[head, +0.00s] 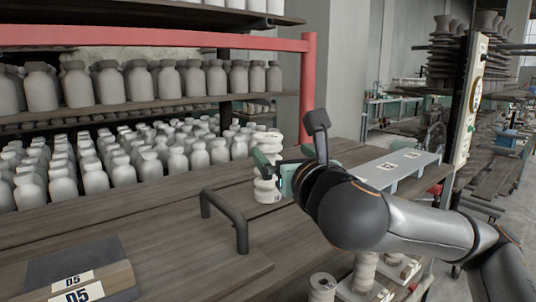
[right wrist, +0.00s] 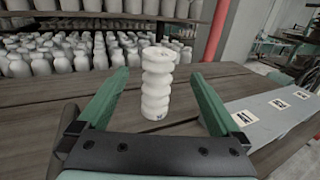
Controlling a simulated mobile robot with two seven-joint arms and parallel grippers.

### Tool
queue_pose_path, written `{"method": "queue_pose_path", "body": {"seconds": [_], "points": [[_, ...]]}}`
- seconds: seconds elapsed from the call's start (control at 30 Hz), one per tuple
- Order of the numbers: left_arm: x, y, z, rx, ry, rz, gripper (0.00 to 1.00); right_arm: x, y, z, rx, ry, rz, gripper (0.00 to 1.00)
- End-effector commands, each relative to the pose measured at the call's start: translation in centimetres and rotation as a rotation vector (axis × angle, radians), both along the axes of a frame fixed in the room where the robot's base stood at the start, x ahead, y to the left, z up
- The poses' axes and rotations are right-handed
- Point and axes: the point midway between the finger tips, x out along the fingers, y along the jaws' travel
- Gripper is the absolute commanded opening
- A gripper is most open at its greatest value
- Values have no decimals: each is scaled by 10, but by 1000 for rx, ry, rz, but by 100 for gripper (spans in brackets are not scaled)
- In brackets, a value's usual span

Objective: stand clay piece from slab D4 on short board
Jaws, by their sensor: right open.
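A white, ribbed clay piece (head: 266,187) stands upright on the brown wooden table. It also shows in the right wrist view (right wrist: 158,84), centred between the fingers, with a small dark mark near its foot. My right gripper (head: 277,172) has green fingers spread apart to either side of the piece; in the right wrist view (right wrist: 159,78) gaps show on both sides. A pale grey board (head: 408,164) with white labels lies to the right; I cannot tell whether it is the short board. No label reading D4 is legible. My left gripper is not in view.
A dark bar handle (head: 225,212) rises from the table left of the piece. A dark slab (head: 60,266) labelled D5 lies at the lower left. Shelves of white bottles (head: 108,83) and a red frame (head: 307,85) stand behind. Several ribbed pieces (head: 322,287) stand at the lower front.

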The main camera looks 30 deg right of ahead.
Motion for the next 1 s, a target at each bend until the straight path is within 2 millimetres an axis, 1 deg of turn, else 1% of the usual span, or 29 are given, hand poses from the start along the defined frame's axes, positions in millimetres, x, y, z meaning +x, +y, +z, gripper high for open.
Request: {"method": "queue_pose_path", "body": {"seconds": [0.03, 0.1, 0.27, 0.33, 0.5, 0.6, 0.7, 0.9, 0.93, 1.0], "points": [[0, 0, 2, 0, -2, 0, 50, 8, -3, 0, 1, 3, -2, 100], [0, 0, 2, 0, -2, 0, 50, 16, -5, 0, 1, 1, -1, 100], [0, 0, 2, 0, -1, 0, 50, 25, -8, -1, 0, 0, 0, 100], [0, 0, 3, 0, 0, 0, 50, 32, -10, -3, 1, 2, 0, 100], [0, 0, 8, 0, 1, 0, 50, 57, -18, -6, 1, 0, -1, 100], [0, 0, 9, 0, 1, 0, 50, 67, -21, -6, 0, -1, -1, 100], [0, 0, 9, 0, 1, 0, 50, 72, -23, -7, -1, -2, 0, 100], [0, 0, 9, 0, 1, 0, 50, 72, -23, -7, -2, -3, 1, 100], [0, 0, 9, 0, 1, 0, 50, 72, -23, -7, -2, -3, 0, 98], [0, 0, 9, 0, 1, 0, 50, 72, -23, -7, -2, -3, 1, 90]]}}
